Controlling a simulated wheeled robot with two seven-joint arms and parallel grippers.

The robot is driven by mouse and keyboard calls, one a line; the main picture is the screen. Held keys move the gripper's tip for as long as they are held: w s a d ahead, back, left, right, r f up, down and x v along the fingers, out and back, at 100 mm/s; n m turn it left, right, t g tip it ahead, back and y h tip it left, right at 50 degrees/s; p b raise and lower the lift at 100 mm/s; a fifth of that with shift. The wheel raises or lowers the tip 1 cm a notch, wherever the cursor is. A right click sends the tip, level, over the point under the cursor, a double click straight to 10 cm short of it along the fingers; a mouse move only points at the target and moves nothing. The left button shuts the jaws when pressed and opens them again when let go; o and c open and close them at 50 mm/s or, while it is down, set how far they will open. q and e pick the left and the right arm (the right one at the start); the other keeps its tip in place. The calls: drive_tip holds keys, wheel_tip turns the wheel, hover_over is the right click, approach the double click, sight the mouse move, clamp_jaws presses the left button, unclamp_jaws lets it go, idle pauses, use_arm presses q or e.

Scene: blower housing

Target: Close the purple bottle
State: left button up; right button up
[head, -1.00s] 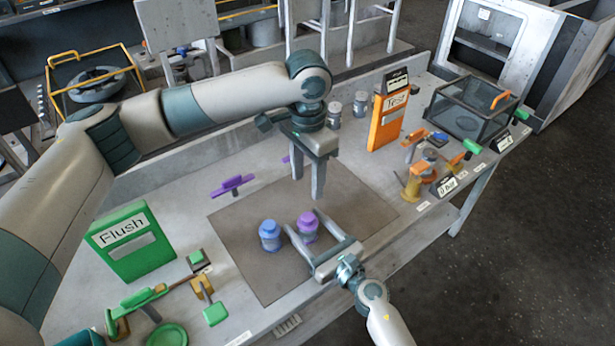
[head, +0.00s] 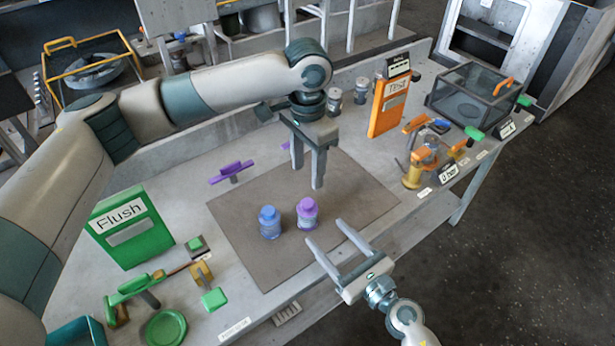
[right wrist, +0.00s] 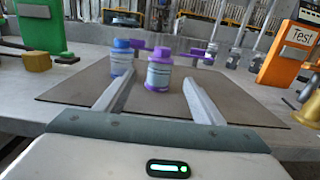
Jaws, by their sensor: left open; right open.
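The purple bottle (head: 307,214) stands upright on the brown mat (head: 247,262), its purple cap (head: 307,203) sitting on top. It also shows in the right wrist view (right wrist: 159,76), between and beyond the fingers. I cannot tell how tight the cap is. A blue-capped bottle (head: 270,225) stands upright just to its left. My left gripper (head: 308,177) points down, open and empty, above and behind the purple bottle, not touching it. My right gripper (head: 325,232) is open and empty in front of the bottle, clear of it.
A purple handled piece (head: 231,172) lies behind the mat. A green Flush sign (head: 130,228) and green parts stand at left. An orange Test sign (head: 390,102), orange parts (head: 425,160) and a clear box (head: 470,98) are at right. The mat's right side is free.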

use_arm(q)
drive_tip(key=shift+f+b, duration=1.1)
drive_tip(key=shift+f, duration=0.2)
use_arm(e)
drive_tip(key=v, duration=0.7)
drive_tip(key=shift+s+d, duration=0.25)
drive_tip(key=shift+s, duration=0.05)
